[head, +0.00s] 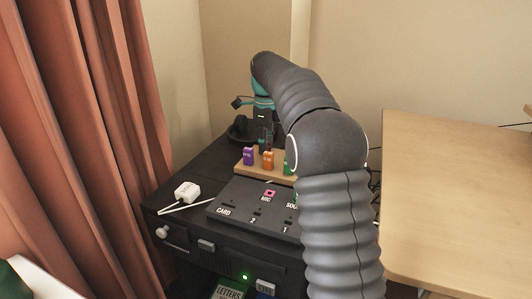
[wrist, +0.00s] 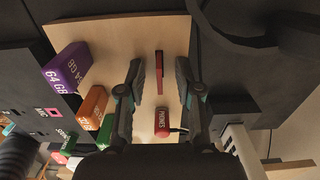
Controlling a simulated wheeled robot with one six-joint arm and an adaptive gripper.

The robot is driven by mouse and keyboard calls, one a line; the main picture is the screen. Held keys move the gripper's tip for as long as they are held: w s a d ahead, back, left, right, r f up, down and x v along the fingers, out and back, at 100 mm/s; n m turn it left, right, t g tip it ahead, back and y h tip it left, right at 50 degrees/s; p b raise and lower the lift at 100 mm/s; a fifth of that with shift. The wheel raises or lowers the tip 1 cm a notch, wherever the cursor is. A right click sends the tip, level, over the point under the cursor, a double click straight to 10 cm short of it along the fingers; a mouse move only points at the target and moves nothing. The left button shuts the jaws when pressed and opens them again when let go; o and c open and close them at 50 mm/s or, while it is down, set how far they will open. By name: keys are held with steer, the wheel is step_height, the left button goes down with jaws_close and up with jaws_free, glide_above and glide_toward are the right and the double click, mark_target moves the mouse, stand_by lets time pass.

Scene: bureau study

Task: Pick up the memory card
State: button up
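A thin red piece (wrist: 159,66), seen nearly edge-on on the wooden block (wrist: 110,32), looks like the memory card; no label on it is readable. My gripper (wrist: 160,82) is open in the wrist view, one finger on each side of the line of this piece, with a gap on both sides. Nothing is held. In the head view my gripper (head: 262,136) points down behind the coloured sticks at the wooden block (head: 243,168). The card cannot be made out clearly there.
Purple (head: 249,156), orange (head: 268,160) and green (head: 290,163) sticks stand on the block's near side. A red PHONES plug (wrist: 162,123) is close by the fingers. A slotted panel (head: 235,205) and white adapter (head: 187,191) are in front. A wooden desk (head: 450,180) is right.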

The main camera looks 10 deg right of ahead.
steer(key=shift+f, duration=0.1)
jaws_close()
stand_by(0.3)
